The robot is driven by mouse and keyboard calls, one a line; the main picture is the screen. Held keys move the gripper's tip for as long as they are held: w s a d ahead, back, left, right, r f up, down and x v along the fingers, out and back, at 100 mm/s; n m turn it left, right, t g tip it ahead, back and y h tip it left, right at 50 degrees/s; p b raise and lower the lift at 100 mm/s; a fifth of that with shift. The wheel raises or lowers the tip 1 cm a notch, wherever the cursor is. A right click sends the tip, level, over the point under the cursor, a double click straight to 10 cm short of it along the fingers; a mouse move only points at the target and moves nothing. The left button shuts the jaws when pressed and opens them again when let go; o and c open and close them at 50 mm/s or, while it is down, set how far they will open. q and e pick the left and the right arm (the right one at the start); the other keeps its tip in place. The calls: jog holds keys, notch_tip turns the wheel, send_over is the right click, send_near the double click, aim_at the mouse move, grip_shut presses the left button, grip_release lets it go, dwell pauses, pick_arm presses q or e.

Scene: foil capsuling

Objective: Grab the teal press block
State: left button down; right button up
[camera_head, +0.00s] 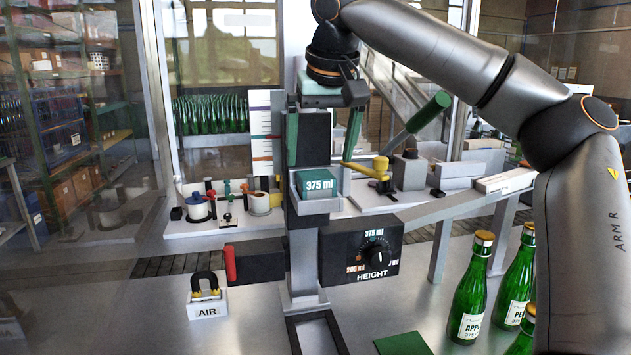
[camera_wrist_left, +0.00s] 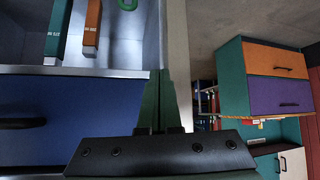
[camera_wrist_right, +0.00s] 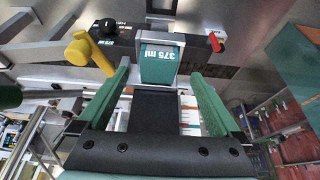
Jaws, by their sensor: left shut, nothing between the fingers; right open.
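The teal press block (camera_head: 318,185), marked "375 ml", sits in a grey holder on the front of the press, below a black column (camera_head: 314,138). It also shows in the right wrist view (camera_wrist_right: 160,63), label upside down. My right gripper (camera_head: 322,155) points down above the block, open, its green fingers on either side of the black column. In the right wrist view the fingertips (camera_wrist_right: 160,74) lie to either side of the block's picture; I see no contact. My left gripper (camera_wrist_left: 160,78) is shut and empty, away from the press, and outside the head view.
A black HEIGHT dial box (camera_head: 360,255) is right of the press post. A yellow-ended lever (camera_head: 362,169) is close right of the block. Green bottles (camera_head: 474,290) stand front right. An AIR unit (camera_head: 207,300) stands left. Blue drawers (camera_wrist_left: 70,125) are near my left gripper.

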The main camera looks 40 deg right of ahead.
aim_at(318, 177)
jog(key=x, duration=0.5)
jog(key=shift+s+d, duration=0.1)
jog(key=shift+r, duration=0.1)
jog(key=c, duration=1.3)
jog(key=shift+c, duration=0.5)
jog(key=shift+r, duration=0.15)
